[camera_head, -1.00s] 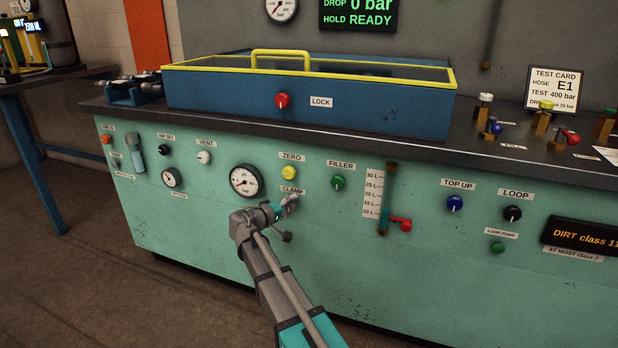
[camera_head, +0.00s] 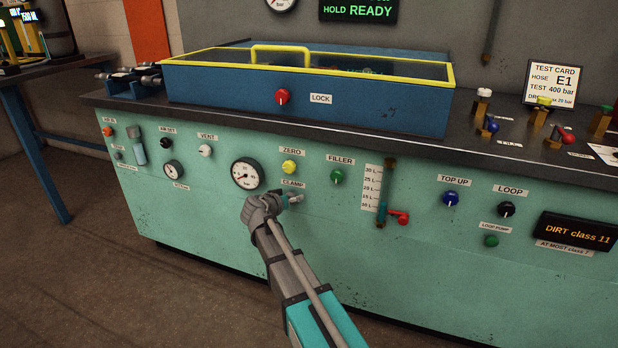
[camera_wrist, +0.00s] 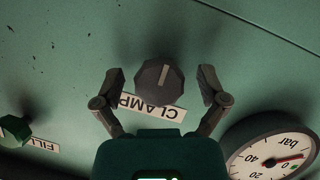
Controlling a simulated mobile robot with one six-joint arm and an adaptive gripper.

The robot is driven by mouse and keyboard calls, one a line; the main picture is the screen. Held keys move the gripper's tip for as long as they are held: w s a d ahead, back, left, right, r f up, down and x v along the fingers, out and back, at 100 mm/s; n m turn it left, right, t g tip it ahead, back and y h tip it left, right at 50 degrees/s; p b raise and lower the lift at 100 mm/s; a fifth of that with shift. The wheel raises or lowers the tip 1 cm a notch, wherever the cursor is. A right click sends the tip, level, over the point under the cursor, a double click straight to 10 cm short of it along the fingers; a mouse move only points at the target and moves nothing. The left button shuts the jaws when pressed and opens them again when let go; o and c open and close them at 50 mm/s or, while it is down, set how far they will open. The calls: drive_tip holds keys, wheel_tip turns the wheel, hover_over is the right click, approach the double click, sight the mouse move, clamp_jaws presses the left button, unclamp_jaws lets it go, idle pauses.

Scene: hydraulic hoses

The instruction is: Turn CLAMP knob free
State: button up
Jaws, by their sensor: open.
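The CLAMP knob (camera_wrist: 159,81) is dark grey, many-sided, with a light pointer line, and sits on the green panel in the wrist view. The CLAMP label (camera_wrist: 152,107) lies beside it, partly covered by the knob. My gripper (camera_wrist: 162,86) is open, with one finger on each side of the knob and a gap visible on both sides.
The green FILLER knob (camera_head: 337,176), yellow ZERO knob (camera_head: 289,167) and a pressure gauge (camera_head: 247,173) are close around the gripper. A red-handled valve (camera_head: 398,217) sits to the right. Above is the blue box (camera_head: 220,95) with a red LOCK knob (camera_head: 282,97).

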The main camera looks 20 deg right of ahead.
drive_tip(key=shift+s+m, duration=0.1)
drive_tip(key=shift+m, duration=0.3)
drive_tip(key=d+r+p+v, duration=0.1)
drive_tip(key=p+v, duration=0.5)
drive_tip(key=v, duration=0.8)
drive_tip(key=s+d+r+n+g+y+p, duration=0.1)
drive_tip(key=s+r+p, duration=0.5)
drive_tip(key=p, duration=0.6)
drive_tip(key=s+d+r+n+g+y+p, duration=0.1)
drive_tip(key=s+d+r+g+y+p, duration=0.3)
drive_tip(key=p, duration=0.8)
drive_tip(key=s+d+r+g, duration=0.2)
drive_tip(key=d+r, duration=0.1)
drive_tip(key=r, duration=0.1)
drive_tip(key=shift+s+d+n+g, duration=0.25)
drive_tip(key=shift+s+n+g, duration=0.05)
drive_tip(key=shift+r, duration=0.1)
drive_tip(key=shift+s, duration=0.1)
